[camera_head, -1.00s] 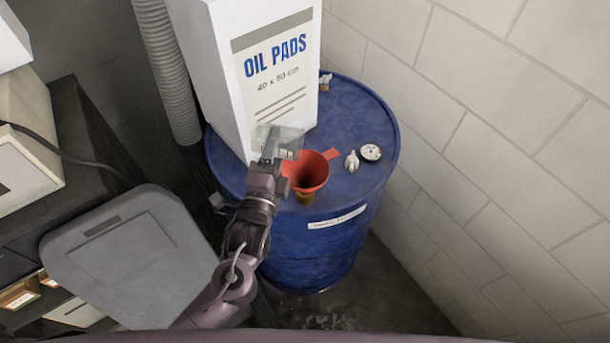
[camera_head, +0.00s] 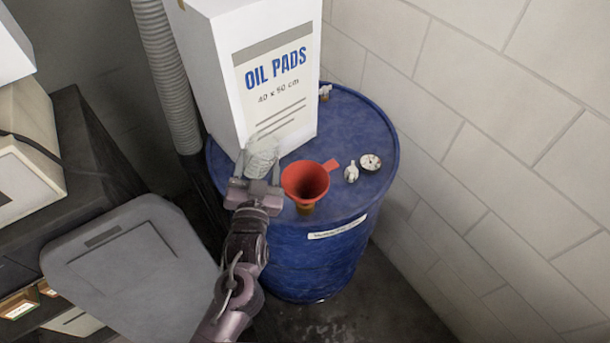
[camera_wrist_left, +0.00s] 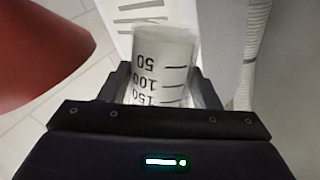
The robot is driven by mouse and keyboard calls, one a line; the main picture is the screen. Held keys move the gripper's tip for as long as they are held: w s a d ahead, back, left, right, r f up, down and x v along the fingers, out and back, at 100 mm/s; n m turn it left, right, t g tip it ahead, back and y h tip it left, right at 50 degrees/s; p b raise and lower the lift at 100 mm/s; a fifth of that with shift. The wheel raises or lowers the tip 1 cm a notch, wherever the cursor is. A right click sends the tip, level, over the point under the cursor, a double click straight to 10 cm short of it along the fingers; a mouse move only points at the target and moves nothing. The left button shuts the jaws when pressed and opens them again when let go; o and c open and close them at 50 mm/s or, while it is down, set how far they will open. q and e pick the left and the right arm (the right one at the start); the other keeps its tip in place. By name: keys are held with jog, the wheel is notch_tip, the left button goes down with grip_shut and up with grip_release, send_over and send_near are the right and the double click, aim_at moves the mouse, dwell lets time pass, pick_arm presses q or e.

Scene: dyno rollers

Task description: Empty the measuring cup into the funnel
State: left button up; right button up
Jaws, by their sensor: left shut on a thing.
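A clear measuring cup (camera_head: 262,155) is held in my left gripper (camera_head: 256,182), just left of the funnel and in front of the white box. In the left wrist view, the cup (camera_wrist_left: 163,60) sits between the two fingers (camera_wrist_left: 165,88), with upside-down marks 50, 100 and 150. Its tilt and contents cannot be told. The red funnel (camera_head: 306,182) stands mouth up on the blue drum (camera_head: 345,120), with a brownish piece under it. The funnel also shows large at the left of the left wrist view (camera_wrist_left: 40,50). The cup is beside the funnel, not over it. My right gripper is not in view.
The white oil pads box (camera_head: 275,75) stands on the drum behind the cup. A small light fitting (camera_head: 351,172) and a round gauge (camera_head: 370,162) lie right of the funnel. A grey-lidded bin (camera_head: 125,250) stands left; a block wall (camera_head: 490,120) closes the right.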

pick_arm(q)
jog(key=shift+w+a+f+n+g+b, duration=0.15)
jog(key=shift+a+f+n+b, duration=0.25)
jog(key=shift+f+n+b, duration=0.6)
jog(key=shift+a+f+n+g+b, duration=0.1)
jog(key=shift+a+f+n+b, duration=0.35)
jog(key=shift+f, duration=1.05)
jog(key=shift+w+a+f+n+g+b, duration=0.15)
jog(key=shift+a+f+n+b, duration=0.15)
jog(key=shift+f+n+b, duration=0.7)
jog(key=shift+f+p, duration=0.2)
jog(key=shift+p, duration=0.25)
